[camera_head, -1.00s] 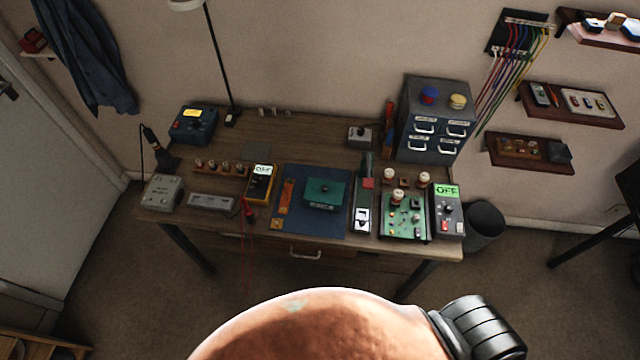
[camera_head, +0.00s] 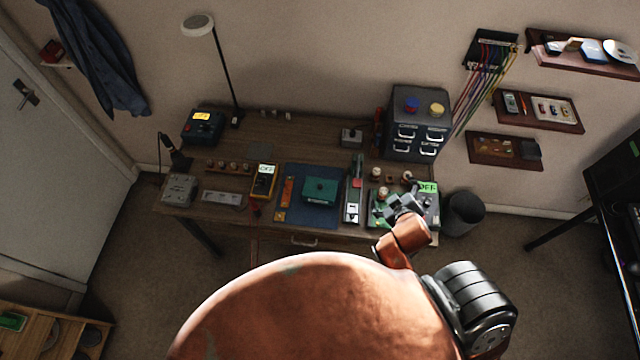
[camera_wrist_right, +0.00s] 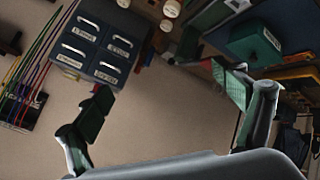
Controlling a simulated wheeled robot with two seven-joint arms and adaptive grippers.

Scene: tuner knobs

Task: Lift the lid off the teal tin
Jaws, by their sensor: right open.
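The teal tin (camera_head: 320,190) sits on the blue mat (camera_head: 297,214) near the middle of the workbench. Its lid (camera_head: 321,184) is on it and has a small dark knob on top. In the right wrist view the tin (camera_wrist_right: 254,40) shows at the upper right, with its label visible. My right gripper (camera_head: 402,203) is open and empty, over the green circuit board area, to the right of the tin and apart from it. In the right wrist view the two fingers (camera_wrist_right: 168,100) are spread wide with nothing between them. My left gripper is not in view.
A grey-blue drawer cabinet (camera_head: 417,120) stands at the bench's back right. A long grey device (camera_head: 353,196) lies between the tin and the green board (camera_head: 378,212). A yellow meter (camera_head: 264,182) and an orange strip (camera_head: 287,191) are left of the tin. A bin (camera_head: 464,213) stands on the floor.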

